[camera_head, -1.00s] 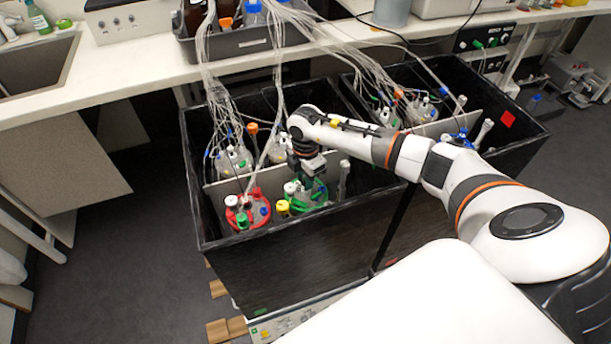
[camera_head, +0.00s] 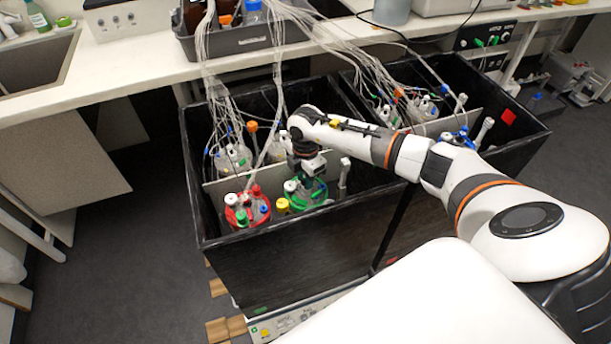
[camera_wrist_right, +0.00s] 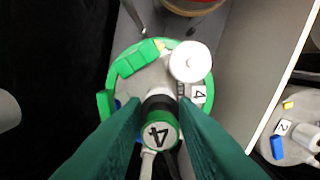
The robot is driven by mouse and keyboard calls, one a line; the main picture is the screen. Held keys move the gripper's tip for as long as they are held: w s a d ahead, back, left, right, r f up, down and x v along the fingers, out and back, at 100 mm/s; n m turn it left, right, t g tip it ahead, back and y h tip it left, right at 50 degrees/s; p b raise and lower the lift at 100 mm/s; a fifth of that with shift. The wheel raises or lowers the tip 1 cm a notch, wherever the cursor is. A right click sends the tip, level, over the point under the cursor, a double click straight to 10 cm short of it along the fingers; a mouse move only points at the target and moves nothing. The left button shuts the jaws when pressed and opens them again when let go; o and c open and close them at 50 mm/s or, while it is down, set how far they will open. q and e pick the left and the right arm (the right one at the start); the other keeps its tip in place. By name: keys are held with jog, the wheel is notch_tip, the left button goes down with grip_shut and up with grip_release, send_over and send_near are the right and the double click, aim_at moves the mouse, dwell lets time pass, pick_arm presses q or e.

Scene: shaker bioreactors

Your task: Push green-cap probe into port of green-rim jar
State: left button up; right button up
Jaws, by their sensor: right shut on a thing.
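The green-rim jar (camera_head: 318,199) stands in the front compartment of the left black box, right of the red-rim jar. My right gripper (camera_head: 307,178) points down just over its lid. My left gripper is out of view.
The red-rim jar (camera_head: 235,216) and a yellow cap (camera_head: 283,205) are close on the left. A grey divider (camera_head: 222,188) runs behind the jars. Tubes hang from the grey tray (camera_head: 230,45) on the bench. A pale upright tube (camera_head: 344,172) stands to the right.

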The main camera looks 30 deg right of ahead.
jog(key=shift+f+b, duration=0.55)
jog(key=shift+f, duration=0.4)
dwell(0.7)
jog(key=o, duration=1.1)
jog(key=shift+r, duration=0.1)
notch_tip(320, 180, up, 12)
jog(key=shift+f, duration=0.1)
